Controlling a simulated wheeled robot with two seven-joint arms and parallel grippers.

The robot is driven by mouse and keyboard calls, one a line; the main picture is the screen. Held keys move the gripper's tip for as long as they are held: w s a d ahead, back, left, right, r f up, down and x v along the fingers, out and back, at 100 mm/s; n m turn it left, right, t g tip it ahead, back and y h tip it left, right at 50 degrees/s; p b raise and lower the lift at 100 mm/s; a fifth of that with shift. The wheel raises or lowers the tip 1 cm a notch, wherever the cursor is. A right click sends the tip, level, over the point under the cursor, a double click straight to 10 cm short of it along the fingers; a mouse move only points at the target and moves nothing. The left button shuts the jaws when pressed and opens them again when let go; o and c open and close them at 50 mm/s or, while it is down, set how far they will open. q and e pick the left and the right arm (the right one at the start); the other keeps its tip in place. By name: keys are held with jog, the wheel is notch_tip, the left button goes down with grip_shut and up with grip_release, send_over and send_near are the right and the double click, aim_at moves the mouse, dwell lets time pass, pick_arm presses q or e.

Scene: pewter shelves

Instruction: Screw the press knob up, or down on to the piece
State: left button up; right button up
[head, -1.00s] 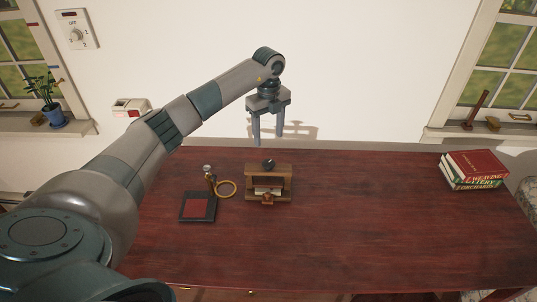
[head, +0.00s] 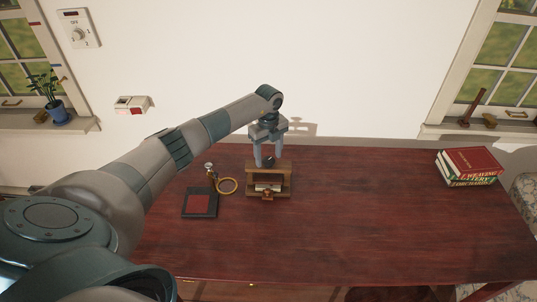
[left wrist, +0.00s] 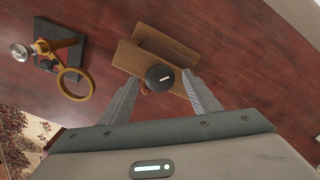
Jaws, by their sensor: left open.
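The wooden press (head: 283,178) stands on the dark red table, with a pale piece (head: 268,187) low in its frame. Its dark round press knob (head: 269,161) sits on top of the frame. The knob also shows in the left wrist view (left wrist: 159,77). My left gripper (head: 266,163) points down over the press, its fingers open. My right gripper is out of view.
Left of the press are a dark stand with a red pad (head: 199,204) and a brass ring (head: 228,186) with a magnifier-like shape. Books (head: 468,166) lie at the table's far right. The table (head: 370,220) between is clear.

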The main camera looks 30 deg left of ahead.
pick_arm(q)
jog(key=c, duration=1.1)
jog(key=shift+o, duration=0.2)
